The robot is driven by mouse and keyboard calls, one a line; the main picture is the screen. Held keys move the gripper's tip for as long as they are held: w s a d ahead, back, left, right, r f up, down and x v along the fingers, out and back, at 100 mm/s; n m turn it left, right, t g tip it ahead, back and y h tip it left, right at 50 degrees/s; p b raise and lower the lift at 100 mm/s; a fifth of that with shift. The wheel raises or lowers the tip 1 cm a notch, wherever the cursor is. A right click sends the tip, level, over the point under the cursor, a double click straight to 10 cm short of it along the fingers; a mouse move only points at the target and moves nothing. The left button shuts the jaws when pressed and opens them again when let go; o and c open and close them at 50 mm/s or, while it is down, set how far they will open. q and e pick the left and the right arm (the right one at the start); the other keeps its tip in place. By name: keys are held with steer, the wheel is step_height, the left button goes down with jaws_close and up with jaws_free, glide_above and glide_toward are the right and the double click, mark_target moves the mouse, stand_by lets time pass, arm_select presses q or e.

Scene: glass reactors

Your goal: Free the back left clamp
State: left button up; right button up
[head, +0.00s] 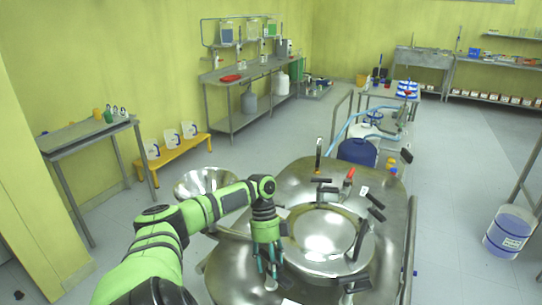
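The glass reactor's metal top (300,180) fills the lower middle of the head view. A round shiny hatch lid (322,232) sits on it, with black-handled clamps around its rim. The back left clamp (325,186) has a black handle at the lid's far edge. Other black handles show at the back right (375,207), at the right (361,240) and at the front right (356,285). My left gripper (270,280) points down at the lid's left front side, well short of the back left clamp. Its finger gap is unclear. My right gripper is out of view.
A tall black-tipped fitting (318,155) and a red-handled valve (349,176) stand behind the lid. A metal bowl (200,181) is beyond the reactor's left side. A blue drum (358,151) and hoses stand behind. The floor to the right is mostly clear.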

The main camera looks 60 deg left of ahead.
arm_select(q)
steer(key=shift+a+r, duration=0.1)
steer(key=v, duration=1.2)
stand_by(0.4)
